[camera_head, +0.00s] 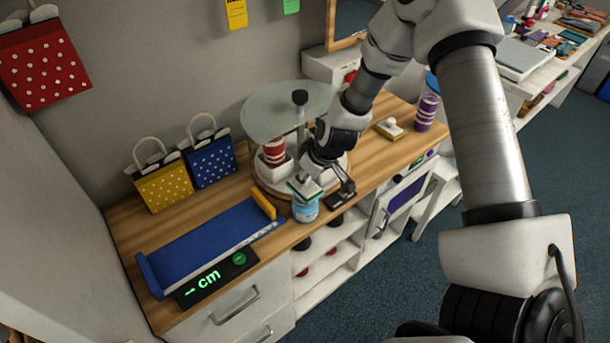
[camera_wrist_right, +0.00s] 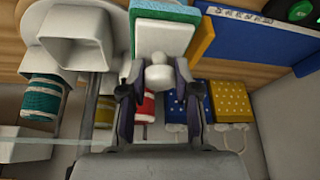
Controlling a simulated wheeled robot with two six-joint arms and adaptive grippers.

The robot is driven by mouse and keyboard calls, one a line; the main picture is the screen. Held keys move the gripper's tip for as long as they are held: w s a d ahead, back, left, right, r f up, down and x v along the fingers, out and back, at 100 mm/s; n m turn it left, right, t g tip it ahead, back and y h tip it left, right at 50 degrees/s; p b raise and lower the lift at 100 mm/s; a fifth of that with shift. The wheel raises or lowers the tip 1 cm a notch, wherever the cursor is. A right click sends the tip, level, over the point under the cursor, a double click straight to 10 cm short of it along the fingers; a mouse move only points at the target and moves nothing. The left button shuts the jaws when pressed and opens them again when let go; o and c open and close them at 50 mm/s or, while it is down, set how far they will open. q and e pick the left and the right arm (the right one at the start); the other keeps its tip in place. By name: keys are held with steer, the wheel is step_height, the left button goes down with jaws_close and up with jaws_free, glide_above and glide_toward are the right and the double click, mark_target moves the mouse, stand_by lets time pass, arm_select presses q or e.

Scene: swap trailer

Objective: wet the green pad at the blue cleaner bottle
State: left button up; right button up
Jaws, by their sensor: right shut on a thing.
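My right gripper (camera_head: 326,181) is shut on the white knob of the green pad (camera_head: 303,188). In the right wrist view, the fingers of the right gripper (camera_wrist_right: 157,95) stand on both sides of the knob, and the pad (camera_wrist_right: 165,32) shows its pale back with green at the far edge. The blue cleaner bottle (camera_head: 305,212) stands at the front edge of the wooden counter. The pad is right over the top of the bottle in the head view; whether they touch I cannot tell. My left gripper is not in view.
A round glass-topped stand (camera_head: 285,108) with spools is close behind the gripper. A blue measuring tray (camera_head: 205,245) lies to the left. Yellow (camera_head: 162,188) and blue (camera_head: 211,162) dotted bags stand at the wall. Another pad (camera_head: 390,129) lies on the right.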

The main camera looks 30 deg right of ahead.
steer(key=shift+r+p, duration=2.25)
steer(key=shift+r, duration=0.45)
steer(key=shift+f, duration=0.1)
steer(key=shift+s, duration=0.1)
